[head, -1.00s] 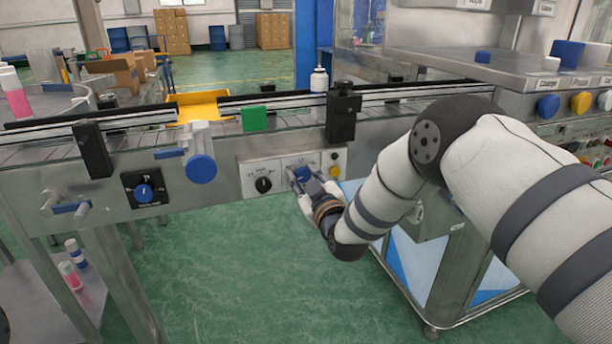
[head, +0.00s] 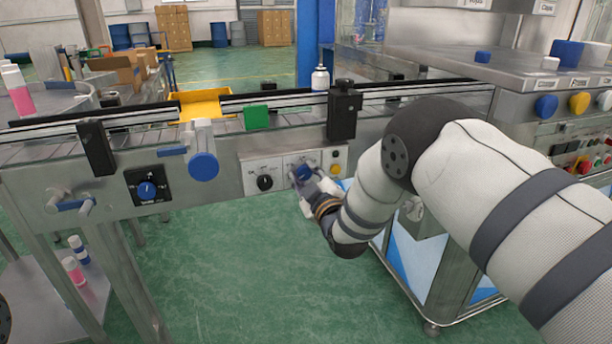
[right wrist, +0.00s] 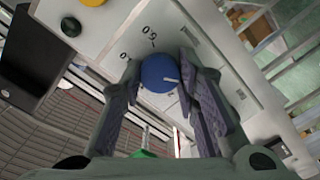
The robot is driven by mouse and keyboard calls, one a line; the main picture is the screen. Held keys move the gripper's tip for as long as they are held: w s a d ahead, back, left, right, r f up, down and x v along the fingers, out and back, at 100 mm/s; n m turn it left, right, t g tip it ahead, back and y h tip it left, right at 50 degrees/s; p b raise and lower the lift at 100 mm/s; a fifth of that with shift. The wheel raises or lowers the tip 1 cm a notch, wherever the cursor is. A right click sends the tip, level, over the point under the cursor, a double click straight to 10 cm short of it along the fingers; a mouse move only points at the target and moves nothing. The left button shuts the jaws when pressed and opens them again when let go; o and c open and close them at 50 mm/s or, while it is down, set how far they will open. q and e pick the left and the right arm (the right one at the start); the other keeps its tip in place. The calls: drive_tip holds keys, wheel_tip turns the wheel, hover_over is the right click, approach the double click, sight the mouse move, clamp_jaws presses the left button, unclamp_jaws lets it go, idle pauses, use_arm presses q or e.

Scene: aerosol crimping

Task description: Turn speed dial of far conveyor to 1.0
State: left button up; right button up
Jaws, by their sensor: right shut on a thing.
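The blue speed dial (right wrist: 158,74) with a white pointer line sits between my right gripper's fingers in the right wrist view. In the head view the dial (head: 302,173) is on a white panel at the conveyor's front, mostly covered by the gripper. My right gripper (head: 306,182) is shut on the dial; its fingers also show in the right wrist view (right wrist: 160,92). Printed numbers stand beside the dial, and the pointer's reading is hard to tell. My left gripper is not in view.
A black selector knob (head: 265,182) is left of the dial. A yellow button (head: 335,170) is right of it. Another blue dial (head: 147,190) is on a black plate farther left. A white bottle (head: 320,78) stands on the conveyor.

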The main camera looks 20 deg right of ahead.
drive_tip(key=o, duration=1.2)
drive_tip(key=shift+c, duration=0.2)
drive_tip(key=s, duration=1.2)
drive_tip(key=shift+d, duration=0.2)
drive_tip(key=shift+f, duration=0.1)
